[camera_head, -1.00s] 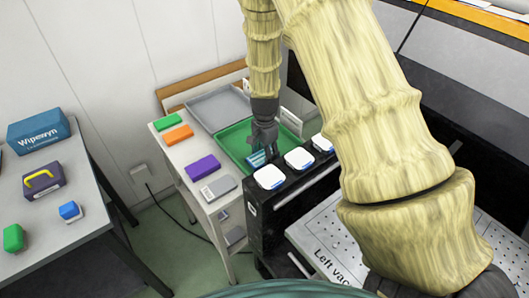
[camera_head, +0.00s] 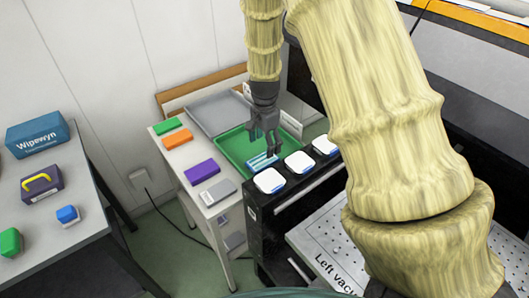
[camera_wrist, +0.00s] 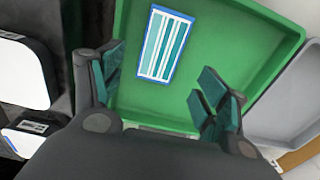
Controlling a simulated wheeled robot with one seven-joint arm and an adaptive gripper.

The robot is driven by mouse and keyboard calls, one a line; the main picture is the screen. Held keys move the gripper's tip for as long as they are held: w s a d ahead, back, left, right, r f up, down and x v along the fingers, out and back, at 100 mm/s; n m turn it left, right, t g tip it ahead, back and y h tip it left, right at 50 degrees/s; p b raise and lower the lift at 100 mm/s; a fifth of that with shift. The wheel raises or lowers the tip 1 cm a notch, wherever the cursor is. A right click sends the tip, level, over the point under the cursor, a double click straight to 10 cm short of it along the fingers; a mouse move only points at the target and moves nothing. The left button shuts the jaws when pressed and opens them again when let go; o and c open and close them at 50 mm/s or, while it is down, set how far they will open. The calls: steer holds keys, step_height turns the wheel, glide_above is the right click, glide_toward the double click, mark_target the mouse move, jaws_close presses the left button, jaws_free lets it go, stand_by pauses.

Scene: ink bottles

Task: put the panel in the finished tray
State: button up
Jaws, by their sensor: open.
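The panel (camera_wrist: 166,45) is a flat teal and white striped piece with a blue edge. It lies flat inside the green tray (camera_wrist: 265,38), which the wrist view shows from above. In the head view the panel (camera_head: 262,161) lies near the tray's front edge, partly behind my gripper. The green tray (camera_head: 236,146) stands on the white side table; I cannot read a label that names it. My gripper (camera_wrist: 160,85) is open and empty, with its fingers apart and the panel visible beyond them. In the head view my gripper (camera_head: 269,148) hangs just above the panel.
A grey tray (camera_head: 217,110) stands behind the green one. Green, orange (camera_head: 178,138), purple (camera_head: 202,172) and grey blocks line the table's left edge. Several white-topped pads (camera_head: 270,181) sit on the black machine at right. A left table holds a Wipewyn box (camera_head: 37,137).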

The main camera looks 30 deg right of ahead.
steer(key=shift+r+b, duration=0.3)
steer(key=shift+r, duration=2.45)
